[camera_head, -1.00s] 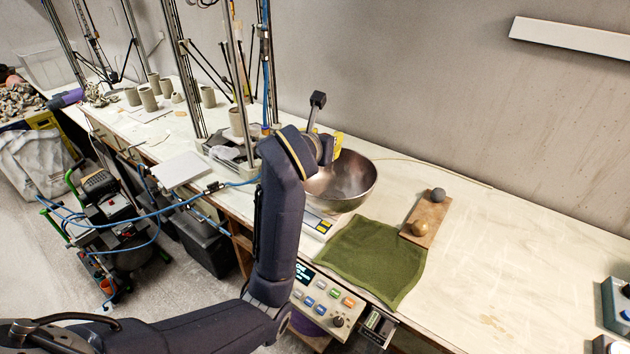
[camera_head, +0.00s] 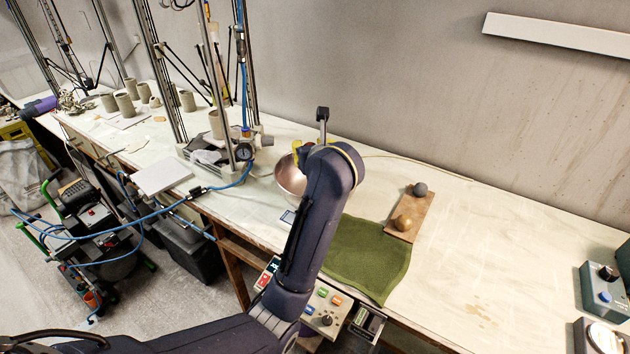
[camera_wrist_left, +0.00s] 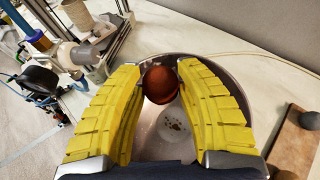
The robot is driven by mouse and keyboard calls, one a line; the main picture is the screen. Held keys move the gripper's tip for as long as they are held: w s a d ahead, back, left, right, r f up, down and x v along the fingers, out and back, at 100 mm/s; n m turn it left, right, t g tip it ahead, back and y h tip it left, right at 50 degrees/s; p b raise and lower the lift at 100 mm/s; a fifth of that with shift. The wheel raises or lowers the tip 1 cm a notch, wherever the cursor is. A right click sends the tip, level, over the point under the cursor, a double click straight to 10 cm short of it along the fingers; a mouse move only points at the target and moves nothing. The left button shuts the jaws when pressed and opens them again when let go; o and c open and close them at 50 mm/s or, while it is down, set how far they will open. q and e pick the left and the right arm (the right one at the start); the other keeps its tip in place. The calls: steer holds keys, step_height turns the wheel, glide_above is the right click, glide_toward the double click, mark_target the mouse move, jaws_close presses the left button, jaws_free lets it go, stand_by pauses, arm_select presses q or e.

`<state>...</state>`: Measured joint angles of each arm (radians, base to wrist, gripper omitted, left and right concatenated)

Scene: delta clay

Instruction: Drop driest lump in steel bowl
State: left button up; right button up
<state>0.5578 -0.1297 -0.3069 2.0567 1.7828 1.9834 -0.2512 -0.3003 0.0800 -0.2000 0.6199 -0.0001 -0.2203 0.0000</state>
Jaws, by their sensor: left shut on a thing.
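The left wrist view shows my left gripper (camera_wrist_left: 160,72) with its yellow ribbed fingers closed around a reddish-brown round lump (camera_wrist_left: 160,85). The lump is above the steel bowl (camera_wrist_left: 225,75), whose inside shows a pale patch with brown specks. A dark grey lump (camera_head: 420,189) and a tan-brown lump (camera_head: 403,223) rest on a wooden board (camera_head: 412,207) to the right. My right gripper is out of view.
A green cloth (camera_head: 372,262) lies in front of the board. A metal-framed machine (camera_head: 222,150) stands left of the bowl. Control boxes (camera_head: 603,283) sit at the right edge. The bench right of the board is mostly clear.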

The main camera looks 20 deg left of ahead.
arm_select(q)
steer(key=shift+f, duration=2.2)
steer(key=o, duration=1.3)
steer(key=shift+c, duration=0.2)
steer(key=shift+r, duration=5)
